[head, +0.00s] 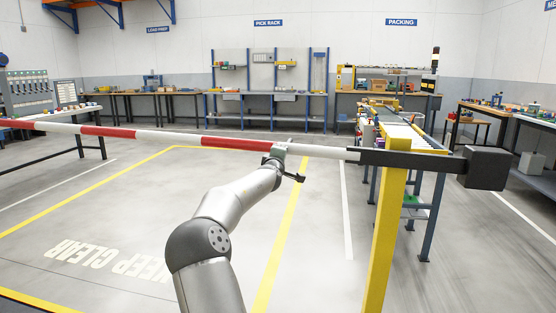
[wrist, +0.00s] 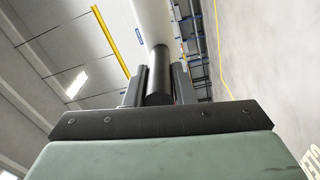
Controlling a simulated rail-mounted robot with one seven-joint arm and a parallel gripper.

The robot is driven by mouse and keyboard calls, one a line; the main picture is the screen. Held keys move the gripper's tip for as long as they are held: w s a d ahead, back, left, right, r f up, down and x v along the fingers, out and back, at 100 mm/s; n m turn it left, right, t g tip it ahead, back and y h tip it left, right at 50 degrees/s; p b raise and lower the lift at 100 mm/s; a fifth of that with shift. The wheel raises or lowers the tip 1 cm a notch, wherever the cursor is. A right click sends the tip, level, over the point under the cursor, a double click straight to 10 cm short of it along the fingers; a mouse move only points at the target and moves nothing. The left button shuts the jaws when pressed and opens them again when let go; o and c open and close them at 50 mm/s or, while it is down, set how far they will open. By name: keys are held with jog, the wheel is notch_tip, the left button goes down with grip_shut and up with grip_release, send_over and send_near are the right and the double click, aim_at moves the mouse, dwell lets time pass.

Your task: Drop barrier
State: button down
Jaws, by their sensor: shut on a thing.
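The barrier arm (head: 235,144) is a long red and white striped boom, close to level in the head view, its left end running out of the picture. Its dark right part sits at the top of a yellow post (head: 388,230), with a black block (head: 486,168) at the right end. My gripper (head: 277,157) is at the boom, left of the post. In the wrist view, its fingers are on both sides of a dark round handle (wrist: 160,82), shut on it. The handle meets the white boom (wrist: 151,22). The far side of the grip is hidden.
A roller conveyor (head: 402,132) stands behind the post. Workbenches line the back wall, and a bench (head: 535,122) stands at the right. The floor under the boom is clear, with yellow lines and "KEEP CLEAR" lettering (head: 110,260).

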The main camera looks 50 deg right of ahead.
jog(key=shift+s+d+f+b, duration=0.1)
jog(key=shift+s+f+b, duration=0.1)
jog(key=shift+f, duration=0.55)
jog(key=shift+s+d+f+b, duration=0.1)
jog(key=shift+s+f+b, duration=0.05)
jog(key=shift+f, duration=0.65)
jog(key=c, duration=1.3)
grip_release()
jog(key=shift+o, duration=0.2)
jog(key=v, duration=1.7)
jog(key=shift+a+r, duration=0.3)
